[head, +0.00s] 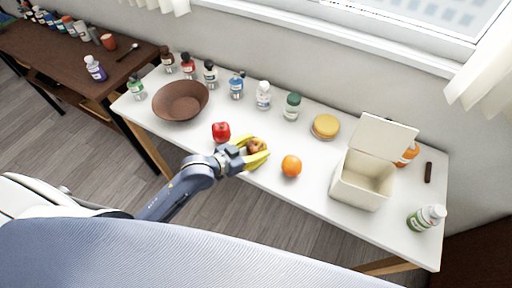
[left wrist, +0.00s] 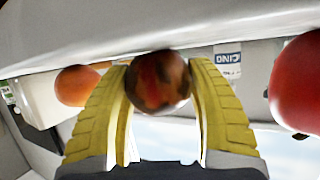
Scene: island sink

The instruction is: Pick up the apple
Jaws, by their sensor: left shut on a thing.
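The apple (left wrist: 158,80) is a mottled red-brown ball between the yellow fingers of my left gripper (left wrist: 160,88) in the left wrist view. The fingers are shut on its two sides. In the head view the same apple (head: 254,147) shows between the yellow fingers of the left gripper (head: 258,150), over the front part of the white table. I cannot tell whether it touches the table. My right gripper is not in view.
A red pepper-like fruit (head: 221,132) is close to the left of the gripper, an orange (head: 291,166) to its right. A brown bowl (head: 181,101), several bottles along the back, a yellow round item (head: 326,126) and an open cream box (head: 362,180) stand on the white table (head: 300,200).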

